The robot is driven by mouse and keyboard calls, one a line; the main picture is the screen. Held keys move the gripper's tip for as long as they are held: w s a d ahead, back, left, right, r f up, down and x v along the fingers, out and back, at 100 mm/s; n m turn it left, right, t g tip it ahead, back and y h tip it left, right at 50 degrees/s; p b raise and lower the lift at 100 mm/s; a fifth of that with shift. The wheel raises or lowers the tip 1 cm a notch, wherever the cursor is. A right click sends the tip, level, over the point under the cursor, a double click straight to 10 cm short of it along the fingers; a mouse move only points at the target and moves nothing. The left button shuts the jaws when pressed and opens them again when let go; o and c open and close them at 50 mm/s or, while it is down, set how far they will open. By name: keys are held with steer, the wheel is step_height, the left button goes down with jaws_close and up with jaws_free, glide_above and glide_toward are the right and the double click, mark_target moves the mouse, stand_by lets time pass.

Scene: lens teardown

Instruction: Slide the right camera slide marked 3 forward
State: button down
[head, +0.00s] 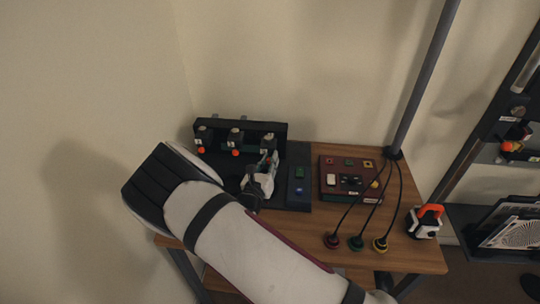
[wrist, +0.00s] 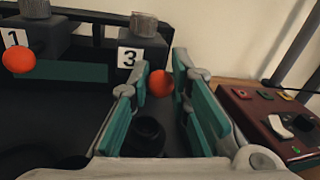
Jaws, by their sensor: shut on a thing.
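The right camera slide marked 3 (wrist: 144,35) is a dark block with a white number label, at the right end of the black slide rig (head: 280,128). Its orange ball knob (wrist: 161,84) shows in the wrist view between the teal-padded fingers of my gripper (wrist: 160,74). My gripper is shut on this knob. In the head view my gripper (head: 267,167) reaches over the rig in front of the right slide (head: 268,139) and hides its knob. The slide marked 1 (wrist: 28,10) is to the left, with its own orange knob (wrist: 18,58).
A dark panel with green and blue buttons (head: 300,173) lies right of the rig. Beyond it is a maroon control box (head: 332,160). Black cables end in red, green and yellow plugs (head: 356,243) at the front of the wooden table (head: 405,255). A grey pole (head: 425,75) rises behind.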

steer(key=d+p+v, duration=0.2)
steer(key=p+v, duration=0.1)
steer(key=v, duration=0.6)
steer(key=shift+s+a, duration=0.15)
steer(key=shift+s, duration=0.3)
steer(key=shift+f, duration=0.1)
steer(key=c, duration=1.5)
jaws_free()
steer(key=shift+s, duration=0.1)
steer(key=shift+o, duration=0.2)
steer(key=v, duration=1.2)
